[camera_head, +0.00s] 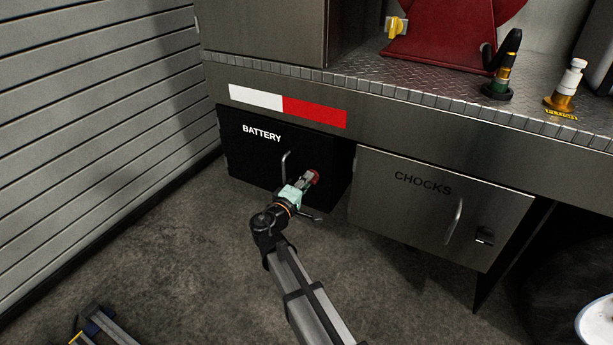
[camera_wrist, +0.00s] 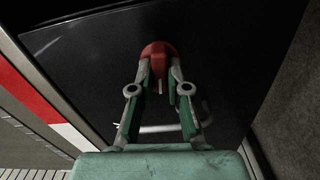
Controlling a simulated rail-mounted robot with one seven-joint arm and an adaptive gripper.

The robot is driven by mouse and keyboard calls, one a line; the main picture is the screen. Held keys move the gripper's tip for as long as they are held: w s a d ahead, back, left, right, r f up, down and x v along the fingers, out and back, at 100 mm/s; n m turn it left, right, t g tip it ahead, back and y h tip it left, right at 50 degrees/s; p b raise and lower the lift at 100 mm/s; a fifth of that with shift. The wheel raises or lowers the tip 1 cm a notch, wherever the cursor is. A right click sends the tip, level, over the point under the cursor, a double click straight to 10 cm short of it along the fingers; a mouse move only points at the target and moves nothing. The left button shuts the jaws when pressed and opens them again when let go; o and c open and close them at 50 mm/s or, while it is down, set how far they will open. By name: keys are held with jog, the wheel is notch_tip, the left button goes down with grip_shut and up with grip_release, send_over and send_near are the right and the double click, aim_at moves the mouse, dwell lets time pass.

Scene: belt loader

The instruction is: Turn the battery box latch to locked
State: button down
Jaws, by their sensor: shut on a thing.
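The black battery box (camera_head: 262,160), with white BATTERY lettering, hangs under the metal deck in the head view. Its latch is a red knob (camera_head: 314,177) on the right part of its front face; the red knob also shows in the wrist view (camera_wrist: 158,50). My gripper (camera_head: 307,182) reaches up to the face from below, and its fingers are shut on the red latch. In the wrist view the fingertips (camera_wrist: 159,70) sit at the knob's lower part and partly hide it. A thin white mark shows between the fingers. I cannot tell the latch's setting.
A metal handle (camera_head: 286,165) stands on the box face left of my gripper. The CHOCKS compartment (camera_head: 425,205), with its own handle (camera_head: 454,222) and latch (camera_head: 484,237), is to the right. A slatted wall (camera_head: 90,100) is at left. The floor below is open.

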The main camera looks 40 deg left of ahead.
jog(key=shift+n+p, duration=0.4)
jog(key=shift+n, duration=0.3)
jog(key=c, duration=1.1)
grip_release()
jog(key=shift+c, duration=0.2)
jog(key=s+d, duration=0.2)
jog(key=s, duration=0.9)
jog(key=shift+s, duration=0.4)
